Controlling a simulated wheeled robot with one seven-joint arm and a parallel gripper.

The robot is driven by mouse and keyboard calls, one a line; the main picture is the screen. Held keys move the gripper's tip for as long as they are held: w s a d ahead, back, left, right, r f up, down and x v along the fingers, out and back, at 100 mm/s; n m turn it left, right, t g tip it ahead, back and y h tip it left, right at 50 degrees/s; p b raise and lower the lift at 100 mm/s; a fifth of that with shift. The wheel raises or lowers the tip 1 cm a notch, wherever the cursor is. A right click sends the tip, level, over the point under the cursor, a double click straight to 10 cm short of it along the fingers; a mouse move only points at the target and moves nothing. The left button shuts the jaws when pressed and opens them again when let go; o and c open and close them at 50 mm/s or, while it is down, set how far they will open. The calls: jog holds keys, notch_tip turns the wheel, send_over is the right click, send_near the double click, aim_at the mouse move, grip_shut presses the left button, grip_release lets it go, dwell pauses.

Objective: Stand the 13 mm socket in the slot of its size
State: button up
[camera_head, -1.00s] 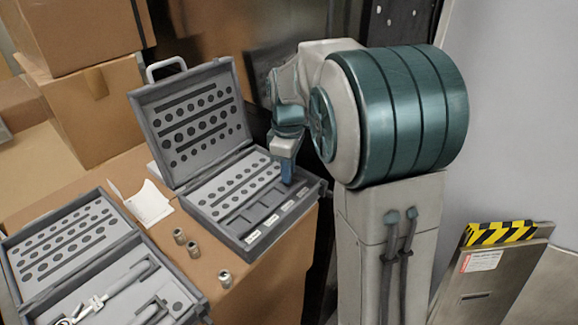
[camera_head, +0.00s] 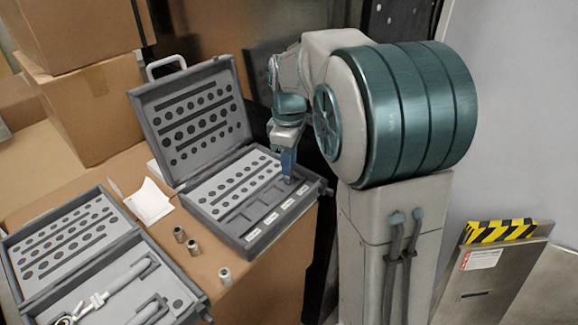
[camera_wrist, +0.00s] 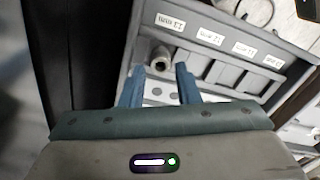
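The 13 mm socket (camera_wrist: 160,58) is a small grey metal cylinder. In the wrist view it stands in the end compartment of the grey tray, beside a label that looks like an upside-down "13 mm" (camera_wrist: 170,22). Whether it is fully seated is hard to tell. My gripper (camera_wrist: 160,69) is open, with its two blue fingers apart and a gap on each side of the socket. In the head view my gripper (camera_head: 288,174) is over the right end of the labelled slot row in the open grey case (camera_head: 248,240); the fingers largely hide that slot there.
Three loose sockets stand on the cardboard box top: one (camera_head: 179,234), another (camera_head: 193,247) and a third (camera_head: 225,277). A second open case (camera_head: 80,255) lies at the left. White folded paper (camera_head: 150,202) lies between the cases. The raised lid (camera_head: 195,120) stands behind the tray.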

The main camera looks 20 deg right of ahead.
notch_tip(320, 180, up, 9)
jog(key=s+f+m+t, duration=0.1)
jog(key=s+f+m, duration=0.4)
jog(key=s, duration=0.5)
jog(key=s+f+m+t, duration=0.2)
jog(key=s+f+m, duration=0.3)
jog(key=s, duration=0.6)
jog(key=shift+s+f+m, duration=0.15)
jog(key=shift+m, duration=0.65)
